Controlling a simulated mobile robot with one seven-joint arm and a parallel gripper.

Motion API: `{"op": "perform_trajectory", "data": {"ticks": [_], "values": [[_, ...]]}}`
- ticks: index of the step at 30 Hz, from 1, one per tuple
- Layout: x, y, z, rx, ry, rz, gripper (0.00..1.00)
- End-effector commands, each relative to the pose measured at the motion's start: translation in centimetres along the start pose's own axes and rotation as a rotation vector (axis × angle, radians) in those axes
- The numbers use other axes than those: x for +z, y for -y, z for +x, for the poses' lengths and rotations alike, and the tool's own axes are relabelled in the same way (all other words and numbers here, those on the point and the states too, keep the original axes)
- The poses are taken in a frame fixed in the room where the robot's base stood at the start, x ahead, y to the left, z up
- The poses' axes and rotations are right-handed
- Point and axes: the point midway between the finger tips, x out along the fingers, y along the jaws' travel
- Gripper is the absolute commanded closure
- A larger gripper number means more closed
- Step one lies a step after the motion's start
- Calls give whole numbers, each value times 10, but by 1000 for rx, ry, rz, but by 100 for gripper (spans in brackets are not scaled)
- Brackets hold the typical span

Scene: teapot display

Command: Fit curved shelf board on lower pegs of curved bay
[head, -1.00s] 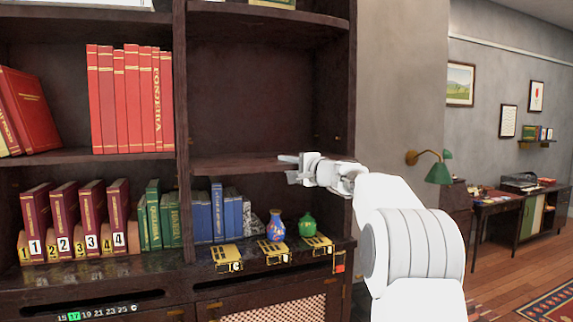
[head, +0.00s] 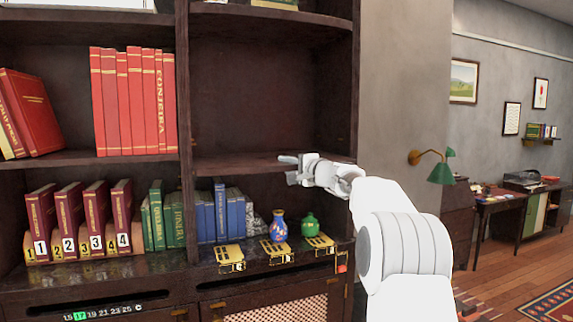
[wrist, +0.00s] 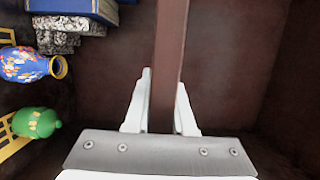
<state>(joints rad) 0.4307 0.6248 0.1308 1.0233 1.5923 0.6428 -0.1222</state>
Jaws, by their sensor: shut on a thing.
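The dark brown shelf board (head: 225,165) lies about level across the right-hand bay (head: 255,100), above the blue books and vases. My gripper (head: 292,167) is at its front edge, right of the middle. In the wrist view the board (wrist: 171,45) shows edge-on, running between the two white fingers of my gripper (wrist: 163,105), which is shut on it. The pegs and the board's underside are hidden or too small to make out, so I cannot tell whether the board rests on them.
Below the board stand blue books (head: 219,212), a blue vase (head: 279,226) and a green jar (head: 309,227), with yellow stands (head: 228,255) before them. A green wall lamp (head: 441,170) is at right.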

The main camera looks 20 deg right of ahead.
Motion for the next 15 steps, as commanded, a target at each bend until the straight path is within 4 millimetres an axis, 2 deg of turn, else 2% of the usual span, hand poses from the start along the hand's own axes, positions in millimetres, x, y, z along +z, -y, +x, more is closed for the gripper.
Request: {"op": "perform_trajectory", "data": {"ticks": [1, 15], "values": [[1, 6, 1, -7, 1, -2, 100], [-2, 6, 10, -8, 0, -2, 100]]}}
